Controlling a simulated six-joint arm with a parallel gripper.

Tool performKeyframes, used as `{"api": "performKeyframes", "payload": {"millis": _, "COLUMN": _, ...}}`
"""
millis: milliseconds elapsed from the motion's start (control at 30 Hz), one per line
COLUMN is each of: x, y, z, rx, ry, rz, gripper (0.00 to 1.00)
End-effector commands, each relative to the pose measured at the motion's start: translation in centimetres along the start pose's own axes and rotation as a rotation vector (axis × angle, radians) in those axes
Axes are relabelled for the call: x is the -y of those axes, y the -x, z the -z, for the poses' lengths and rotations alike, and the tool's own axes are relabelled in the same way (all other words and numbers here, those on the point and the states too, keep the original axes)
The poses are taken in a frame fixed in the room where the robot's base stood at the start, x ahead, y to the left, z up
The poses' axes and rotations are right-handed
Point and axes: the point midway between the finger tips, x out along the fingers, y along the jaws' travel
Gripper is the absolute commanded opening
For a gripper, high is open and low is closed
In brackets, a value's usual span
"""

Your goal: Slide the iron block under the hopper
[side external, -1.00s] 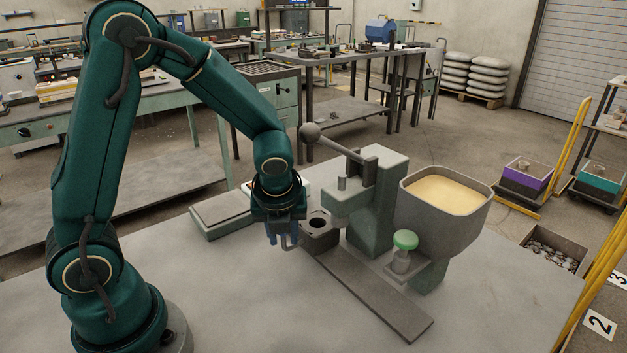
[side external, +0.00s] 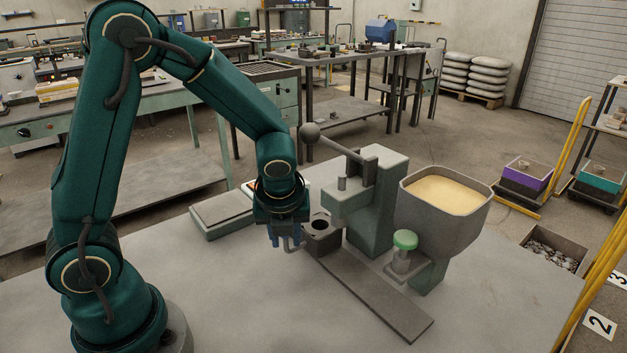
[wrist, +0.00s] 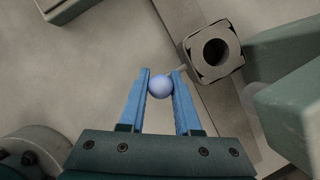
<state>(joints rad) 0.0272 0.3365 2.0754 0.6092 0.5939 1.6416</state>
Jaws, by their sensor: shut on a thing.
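The iron block (side external: 321,238) is a dark, squarish block with a round hole in its top, near the far left end of a flat dark track (side external: 375,300). It also shows in the wrist view (wrist: 215,53), hole facing up and empty-looking. My gripper (side external: 285,240) is shut on this knob, with one blue finger on each side. The grey hopper (side external: 440,222), full of pale sand, stands to the right, beyond the track; the block is not beneath it.
A green-grey press (side external: 372,205) with a ball-ended lever (side external: 311,132) stands just right of the block. A green-capped button or plunger (side external: 405,240) sits before the hopper. The track is clear toward the front right. A low flat box (side external: 220,212) lies behind my gripper.

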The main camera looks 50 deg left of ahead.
Motion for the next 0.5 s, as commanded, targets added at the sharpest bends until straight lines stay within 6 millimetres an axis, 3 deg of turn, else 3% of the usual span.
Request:
{"api": "performKeyframes", "payload": {"millis": 167, "x": 1.6, "y": 0.9, "z": 2.2, "rx": 0.001, "ry": -0.010, "rz": 0.002, "gripper": 0.00}}
{"api": "performKeyframes", "payload": {"millis": 500, "x": 6.3, "y": 3.6, "z": 8.9, "rx": 0.000, "ry": -0.010, "rz": 0.002, "gripper": 0.00}}
